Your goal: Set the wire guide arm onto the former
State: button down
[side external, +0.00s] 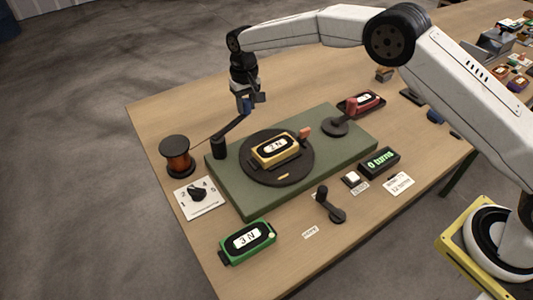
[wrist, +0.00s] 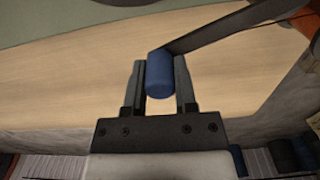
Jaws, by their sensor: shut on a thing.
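The wire guide arm (side external: 235,127) is a dark bar that runs from a black post (side external: 219,148) at the left end of the green base up to a blue knob (side external: 244,104). My gripper (side external: 246,103) is shut on that knob. In the wrist view the blue knob (wrist: 159,76) sits between the two fingers, and the dark bar (wrist: 225,28) leads off to the upper right. The former (side external: 276,149) is a yellow block with a white label, lying on a dark round turntable (side external: 290,176). The guide arm points away from the former, apart from it.
A copper wire spool (side external: 177,160) stands left of the green base (side external: 235,200), with a thin wire toward the guide arm. A dial plate (side external: 205,208), a green block (side external: 247,241), a dark lever (side external: 330,207) and a "0 turns" display (side external: 380,162) are in front. A red block (side external: 361,103) lies behind.

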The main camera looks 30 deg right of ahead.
jog(key=shift+s, duration=0.1)
jog(key=shift+s+d+m, duration=0.2)
jog(key=shift+s+m, duration=0.45)
jog(key=shift+m, duration=0.05)
jog(key=shift+s+d+m, duration=0.15)
jog(key=shift+s+m, duration=0.5)
jog(key=shift+m, duration=0.05)
jog(key=s+m, duration=0.4)
jog(key=s+a+m, duration=0.1)
jog(key=s, duration=0.1)
jog(key=shift+m, duration=0.4)
jog(key=shift+s+a+m, duration=0.35)
jog(key=shift+s+m, duration=0.2)
jog(key=shift+m, duration=0.15)
jog(key=shift+s+a+m, duration=0.35)
jog(key=shift+s+m, duration=0.15)
jog(key=shift+m, duration=0.2)
jog(key=shift+c, duration=2)
grip_release()
notch_tip(320, 180, up, 8)
jog(key=shift+f, duration=0.1)
